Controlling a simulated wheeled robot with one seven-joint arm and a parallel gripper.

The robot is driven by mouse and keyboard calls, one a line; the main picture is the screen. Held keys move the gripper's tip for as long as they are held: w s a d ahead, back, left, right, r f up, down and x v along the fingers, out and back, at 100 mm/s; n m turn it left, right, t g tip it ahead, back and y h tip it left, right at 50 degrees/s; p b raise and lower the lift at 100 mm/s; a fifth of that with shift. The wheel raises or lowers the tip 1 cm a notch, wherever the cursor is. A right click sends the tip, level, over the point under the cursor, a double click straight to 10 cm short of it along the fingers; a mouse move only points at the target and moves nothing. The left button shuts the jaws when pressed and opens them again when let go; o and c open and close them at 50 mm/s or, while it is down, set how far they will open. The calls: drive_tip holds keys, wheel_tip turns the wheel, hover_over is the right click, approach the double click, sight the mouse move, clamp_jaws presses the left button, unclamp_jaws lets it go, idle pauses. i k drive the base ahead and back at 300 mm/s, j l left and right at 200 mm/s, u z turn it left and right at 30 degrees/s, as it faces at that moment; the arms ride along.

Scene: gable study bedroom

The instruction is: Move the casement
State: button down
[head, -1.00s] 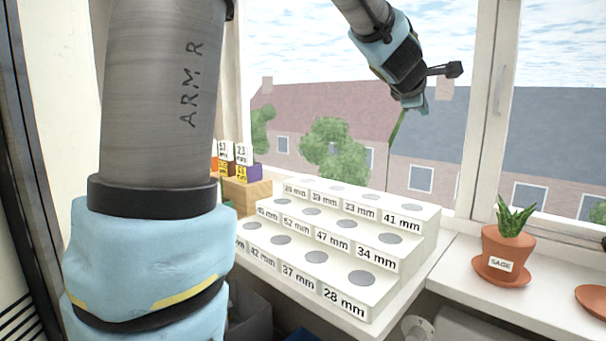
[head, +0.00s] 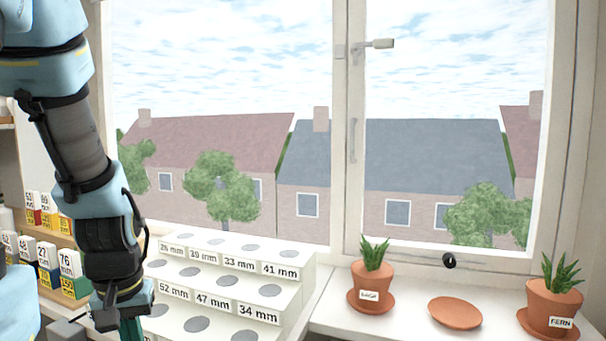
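The casement (head: 355,205) is the right-hand window sash with a white frame, seen in the head view. It looks closed against the window frame, though a small gap could not be told. A lever handle (head: 378,44) sticks out to the right from its left upright. A slim vertical pull (head: 352,140) is lower on that upright. A round black knob (head: 449,260) is at the bottom rail. My gripper (head: 128,325) hangs low at the left, well away from the casement, in front of the stepped block. Its fingertips point down and are partly cut off, so its opening is unclear.
A sage pot (head: 368,285), an empty terracotta saucer (head: 455,312) and a fern pot (head: 553,305) stand on the sill below the casement. A white stepped block (head: 285,300) with size labels is left of them. Labelled boxes (head: 50,280) stand at far left.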

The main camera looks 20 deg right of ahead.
sight(562, 14)
drive_tip(key=z, duration=2)
